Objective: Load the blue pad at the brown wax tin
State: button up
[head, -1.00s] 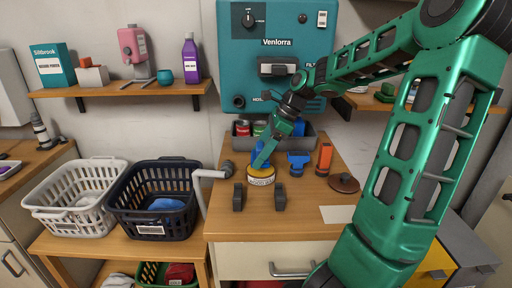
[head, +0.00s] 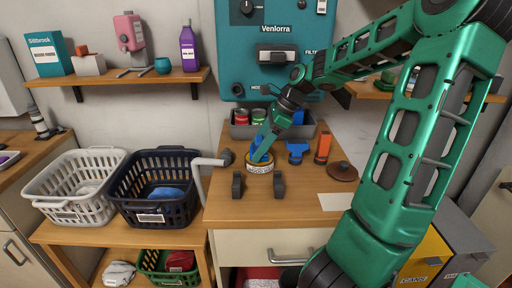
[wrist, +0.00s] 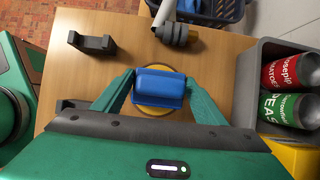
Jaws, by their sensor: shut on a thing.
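The wax tin (head: 259,168) is a low round tin with a pale label, standing open on the wooden worktop. In the wrist view its yellowish-brown rim (wrist: 158,110) shows around the blue pad. My gripper (head: 262,152) is over the tin, pointing down, and is shut on the blue pad (wrist: 160,84). In the wrist view a finger lies on each side of the pad. The pad is at the tin's mouth; whether its underside touches the wax is hidden. A brown round lid (head: 343,171) lies to the right.
Two dark upright brackets (head: 237,185) stand in front of the tin. A grey bin with cans (head: 241,119), a blue tool (head: 298,150) and an orange tool (head: 322,148) are behind and right. A grey pipe (head: 203,162) and a dark basket (head: 155,215) are left.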

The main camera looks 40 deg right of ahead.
aim_at(259, 138)
jog(key=shift+f, duration=0.45)
dwell(1.4)
jog(key=shift+r, duration=3.55)
jog(key=shift+s, duration=0.1)
